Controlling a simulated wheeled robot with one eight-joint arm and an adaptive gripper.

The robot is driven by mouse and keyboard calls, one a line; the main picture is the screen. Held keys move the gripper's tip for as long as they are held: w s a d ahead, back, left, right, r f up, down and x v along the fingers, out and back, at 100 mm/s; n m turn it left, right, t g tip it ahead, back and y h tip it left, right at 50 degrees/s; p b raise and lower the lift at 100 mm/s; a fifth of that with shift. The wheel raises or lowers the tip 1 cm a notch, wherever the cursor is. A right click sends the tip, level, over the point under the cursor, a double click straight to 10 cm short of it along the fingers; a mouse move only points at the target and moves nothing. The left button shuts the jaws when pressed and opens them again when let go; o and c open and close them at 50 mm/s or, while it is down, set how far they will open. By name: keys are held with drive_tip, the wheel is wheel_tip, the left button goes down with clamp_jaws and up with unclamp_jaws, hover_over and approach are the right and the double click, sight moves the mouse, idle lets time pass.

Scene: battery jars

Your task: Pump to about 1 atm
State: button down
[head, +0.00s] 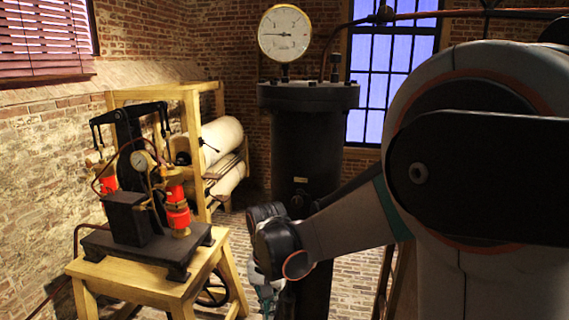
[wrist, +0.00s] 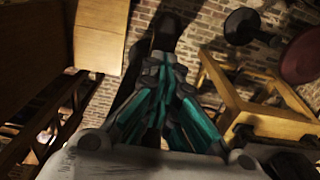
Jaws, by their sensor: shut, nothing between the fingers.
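The pump (head: 128,205) is a black frame with a rocker beam (head: 128,112) on top and red cylinders at its sides, one of them the right red cylinder (head: 177,208). A small gauge (head: 142,160) sits at its front. The large white gauge (head: 284,33) stands on a tall dark tank (head: 300,150); its thin needle points left, and its numbers are too small to read. My gripper (head: 268,298) hangs low in front of the tank, right of the pump and apart from it, partly hidden by my arm. In the wrist view its teal fingers (wrist: 163,62) are shut and empty.
The pump stands on a wooden table (head: 130,275). A wooden rack (head: 190,95) with white rolls (head: 222,140) is behind it. A hose (head: 440,14) runs along the top right. Wooden framing (wrist: 240,105) and a dark red disc (wrist: 303,55) show in the wrist view.

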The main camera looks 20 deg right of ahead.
drive_tip(key=shift+f, duration=0.15)
wheel_tip(320, 180, down, 14)
drive_tip(key=b, duration=1.2)
wheel_tip(320, 180, up, 14)
drive_tip(key=p, duration=1)
drive_tip(key=shift+r, duration=0.25)
drive_tip(key=shift+f, duration=0.1)
drive_tip(key=shift+f, duration=0.1)
wheel_tip(320, 180, down, 13)
drive_tip(key=b, duration=1.1)
wheel_tip(320, 180, up, 13)
drive_tip(key=p, duration=1)
drive_tip(key=shift+r, duration=0.25)
